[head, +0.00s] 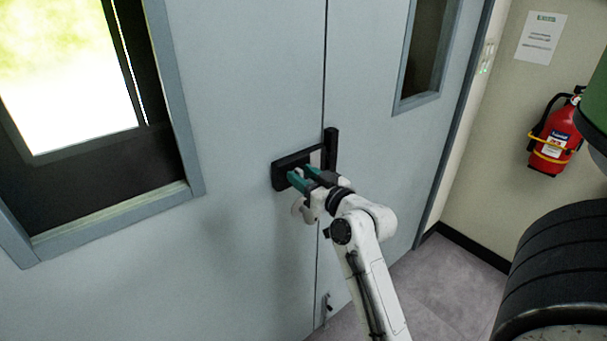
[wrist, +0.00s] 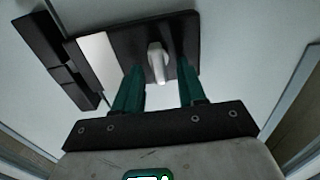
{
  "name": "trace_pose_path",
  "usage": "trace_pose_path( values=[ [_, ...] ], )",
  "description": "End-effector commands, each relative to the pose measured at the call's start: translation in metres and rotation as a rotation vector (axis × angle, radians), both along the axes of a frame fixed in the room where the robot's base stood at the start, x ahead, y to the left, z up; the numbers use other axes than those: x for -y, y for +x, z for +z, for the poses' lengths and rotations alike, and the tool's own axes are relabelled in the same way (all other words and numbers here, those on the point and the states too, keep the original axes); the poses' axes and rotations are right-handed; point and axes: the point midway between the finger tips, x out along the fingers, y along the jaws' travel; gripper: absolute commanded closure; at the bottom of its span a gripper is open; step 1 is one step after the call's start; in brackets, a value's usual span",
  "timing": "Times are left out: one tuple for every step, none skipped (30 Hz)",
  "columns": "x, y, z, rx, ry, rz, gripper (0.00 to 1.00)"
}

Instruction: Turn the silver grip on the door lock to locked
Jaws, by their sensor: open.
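The silver grip (wrist: 157,62) stands out from the black door lock plate (wrist: 127,42) in the wrist view. My gripper (wrist: 161,75) is open, with one green finger to the left of the grip and one to the right. Gaps show between the grip and both fingers. In the head view my gripper (head: 301,176) is in front of the black lock (head: 278,177) on the pale door, and the grip is hidden there. I cannot tell which marking the grip points to.
A black strike piece (head: 330,150) sits on the neighbouring door leaf (head: 365,135), across the seam from the lock. A window (head: 75,80) is set in the door at the left. A red fire extinguisher (head: 556,140) hangs on the right wall. The grey floor (head: 440,285) at lower right is clear.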

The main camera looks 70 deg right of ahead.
Motion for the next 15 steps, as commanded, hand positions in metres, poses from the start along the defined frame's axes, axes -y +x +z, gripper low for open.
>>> trace_pose_path(
  values=[
    [0.0009,0.0016,-0.0001,-0.001,0.001,0.0,0.6],
    [0.0011,0.002,-0.0003,-0.001,0.001,0.0,0.6],
    [0.0013,0.0024,-0.0004,-0.001,0.001,0.0,0.6],
    [0.0013,0.0025,-0.0005,-0.001,0.001,0.0,0.6],
    [0.0013,0.0025,-0.0006,-0.001,0.001,0.0,0.6],
    [0.0013,0.0025,-0.0006,-0.001,0.001,0.0,0.6],
    [0.0012,0.0024,-0.0006,-0.001,0.001,0.0,0.6],
    [0.0012,0.0024,-0.0006,-0.001,0.001,0.0,0.6],
    [0.0012,0.0023,-0.0006,-0.001,0.001,0.0,0.6],
    [0.0012,0.0023,-0.0005,-0.001,0.001,0.0,0.61],
    [0.0012,0.0023,-0.0005,-0.001,0.001,0.0,0.64],
    [0.0012,0.0023,-0.0005,-0.001,0.001,0.0,0.68],
    [0.0011,0.0022,-0.0005,-0.001,0.001,0.0,0.71],
    [0.0012,0.0022,-0.0004,-0.001,0.001,0.0,0.74],
    [0.0011,0.0022,-0.0004,-0.001,0.001,0.0,0.78]
  ],
)
